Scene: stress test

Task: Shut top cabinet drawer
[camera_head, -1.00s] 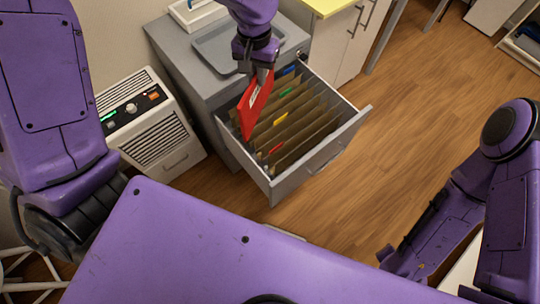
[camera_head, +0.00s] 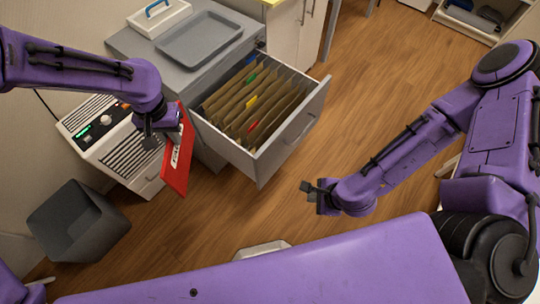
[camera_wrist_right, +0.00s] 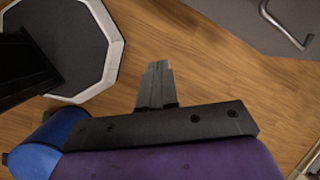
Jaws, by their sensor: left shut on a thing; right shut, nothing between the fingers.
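The grey cabinet (camera_head: 128,42) has its top drawer (camera_head: 292,134) pulled far out. The drawer holds several brown hanging folders (camera_head: 258,103) with coloured tabs. Its bar handle (camera_head: 300,128) is on the front panel, and a bar handle also shows at the top right of the right wrist view (camera_wrist_right: 283,27). My left gripper (camera_head: 172,138) is shut on a red folder (camera_head: 176,168), held left of the drawer and outside it. My right gripper (camera_head: 308,190) is shut and empty over the floor in front of the drawer. Its closed fingers (camera_wrist_right: 155,85) show in the right wrist view.
A grey tray (camera_head: 200,38) and a white caddy with a blue handle (camera_head: 158,16) sit on the cabinet. A white heater-like unit (camera_head: 120,150) stands left of it, with a dark grey bin (camera_head: 78,225) nearer. Wood floor (camera_head: 375,90) is clear to the right.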

